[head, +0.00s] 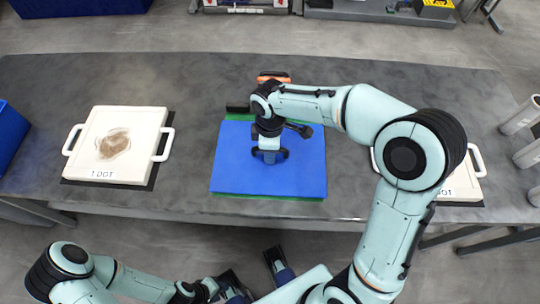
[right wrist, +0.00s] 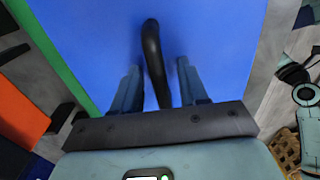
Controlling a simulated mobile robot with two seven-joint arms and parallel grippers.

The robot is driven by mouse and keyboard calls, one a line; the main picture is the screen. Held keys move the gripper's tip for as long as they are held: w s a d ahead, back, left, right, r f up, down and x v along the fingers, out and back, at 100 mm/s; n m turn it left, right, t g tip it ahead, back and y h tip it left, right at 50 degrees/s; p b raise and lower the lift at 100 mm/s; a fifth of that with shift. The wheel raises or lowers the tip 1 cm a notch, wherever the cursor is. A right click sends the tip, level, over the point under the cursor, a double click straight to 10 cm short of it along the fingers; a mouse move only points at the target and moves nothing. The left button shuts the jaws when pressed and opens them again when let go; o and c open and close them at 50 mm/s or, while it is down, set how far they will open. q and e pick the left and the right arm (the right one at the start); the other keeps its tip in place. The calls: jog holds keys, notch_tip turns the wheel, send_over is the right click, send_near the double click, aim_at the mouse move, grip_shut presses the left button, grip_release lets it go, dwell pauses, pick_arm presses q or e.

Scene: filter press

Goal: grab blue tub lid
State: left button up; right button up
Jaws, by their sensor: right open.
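The blue tub lid (head: 235,168) lies flat on the table, with a green edge (head: 230,196) showing from under it. Its dark arched handle (right wrist: 153,55) stands up from the blue surface. My right gripper (head: 268,157) is over the middle of the lid. In the right wrist view its two fingers (right wrist: 158,85) are apart, one on each side of the handle, with gaps on both sides. In the head view the gripper hides part of the handle. My left gripper (head: 255,276) is low in front of the table, its fingers apart and empty.
A white slab marked "1 DOT" (head: 92,135) with side handles lies at left. Another white slab (head: 462,186) is partly hidden by my right arm. An orange object (head: 273,77) and a black block (head: 237,108) are behind the lid. Grey cylinders (head: 520,115) stand at far right.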

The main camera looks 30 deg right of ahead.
jog(key=shift+f, duration=0.15)
grip_shut()
